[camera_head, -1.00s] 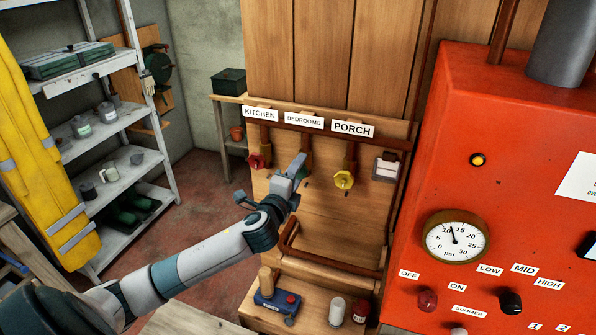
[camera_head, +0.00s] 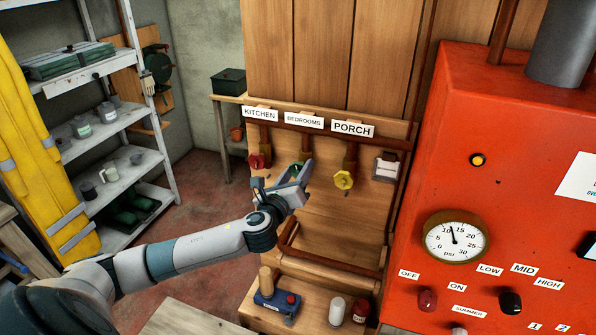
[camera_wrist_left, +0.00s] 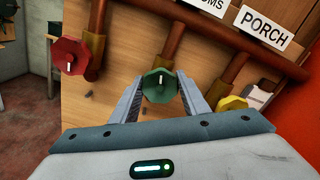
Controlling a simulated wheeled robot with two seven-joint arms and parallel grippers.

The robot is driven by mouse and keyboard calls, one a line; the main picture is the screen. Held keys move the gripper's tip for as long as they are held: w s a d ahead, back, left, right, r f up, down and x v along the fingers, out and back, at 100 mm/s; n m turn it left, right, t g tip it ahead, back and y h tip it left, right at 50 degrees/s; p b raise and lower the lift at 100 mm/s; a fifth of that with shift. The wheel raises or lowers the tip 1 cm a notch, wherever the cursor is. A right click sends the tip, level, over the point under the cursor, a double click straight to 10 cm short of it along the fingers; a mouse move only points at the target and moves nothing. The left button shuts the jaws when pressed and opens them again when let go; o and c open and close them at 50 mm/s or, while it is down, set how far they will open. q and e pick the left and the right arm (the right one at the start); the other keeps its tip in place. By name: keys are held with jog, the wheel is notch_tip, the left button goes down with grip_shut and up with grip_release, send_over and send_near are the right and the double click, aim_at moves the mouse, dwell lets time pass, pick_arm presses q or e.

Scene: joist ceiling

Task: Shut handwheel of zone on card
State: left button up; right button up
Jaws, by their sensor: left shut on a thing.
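Three handwheels sit on copper pipes under the labels KITCHEN (camera_head: 260,114), BEDROOMS (camera_head: 304,120) and PORCH (camera_head: 353,129). The red handwheel (camera_head: 256,161) is under KITCHEN and the yellow handwheel (camera_head: 343,180) is under PORCH. The green handwheel (camera_wrist_left: 159,86) is under BEDROOMS and is mostly hidden by my gripper in the head view. My left gripper (camera_head: 300,174) is shut on the green handwheel, with a finger on each side of it in the wrist view. The green wheel's white mark stands nearly upright there. A small card (camera_head: 386,167) hangs right of the yellow wheel; its writing is unreadable. My right gripper is out of view.
The red boiler (camera_head: 500,130) with a gauge (camera_head: 455,238) and knobs stands close on the right. A low wooden shelf below the pipes holds a blue tool (camera_head: 278,301) and small jars (camera_head: 337,310). Metal shelving (camera_head: 110,130) stands at the left.

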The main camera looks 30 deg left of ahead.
pick_arm(q)
jog(key=shift+f+m, duration=0.1)
jog(key=shift+m, duration=1.5)
jog(key=o, duration=1.1)
jog(key=shift+c, duration=0.2)
